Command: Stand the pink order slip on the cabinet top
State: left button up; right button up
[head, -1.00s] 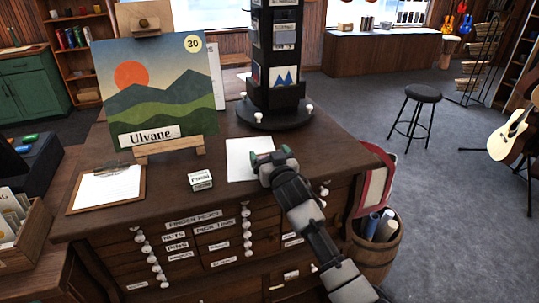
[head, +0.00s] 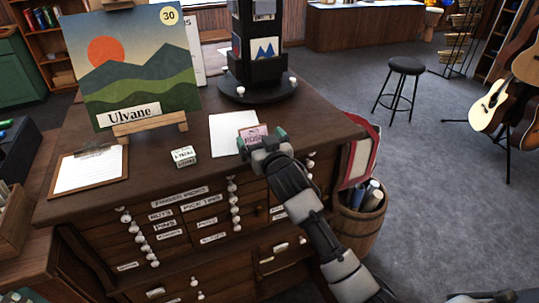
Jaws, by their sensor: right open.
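The pink order slip (head: 255,132) stands upright, or nearly so, on the cabinet top (head: 215,160), at the lower right corner of a white sheet. My right gripper (head: 263,141) is open just in front of the slip, its fingertips on either side of the slip's lower part. The gripper hides the slip's bottom edge, so I cannot tell exactly how it rests. My left gripper is not in view.
The white sheet (head: 226,122) lies behind the slip. A small labelled box (head: 184,157), a clipboard (head: 90,170) and an easel painting (head: 135,75) are to the left. A black display tower (head: 255,90) stands behind. A barrel (head: 358,218) is at the right.

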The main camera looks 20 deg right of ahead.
jog(key=s, duration=0.6)
jog(key=shift+s+b, duration=0.35)
jog(key=shift+b, duration=0.1)
jog(key=shift+d, duration=0.1)
jog(key=s+f+g, duration=0.3)
jog(key=f, duration=0.9)
jog(key=s+f+n+g, duration=0.1)
jog(key=s+f+g, duration=0.15)
jog(key=f, duration=0.95)
jog(key=s+f+g, duration=0.3)
jog(key=f, duration=0.9)
jog(key=s+d+f+g, duration=0.2)
jog(key=s+f+g, duration=0.2)
jog(key=s+f, duration=1.4)
jog(key=s+f+g, duration=0.2)
jog(key=s+f, duration=0.1)
jog(key=s, duration=0.8)
jog(key=s+d+f+n+g, duration=0.1)
jog(key=s+f+g, duration=0.1)
jog(key=s, duration=0.9)
jog(key=shift+s+f+h, duration=0.3)
jog(key=shift+s+f, duration=0.05)
jog(key=shift+f, duration=0.35)
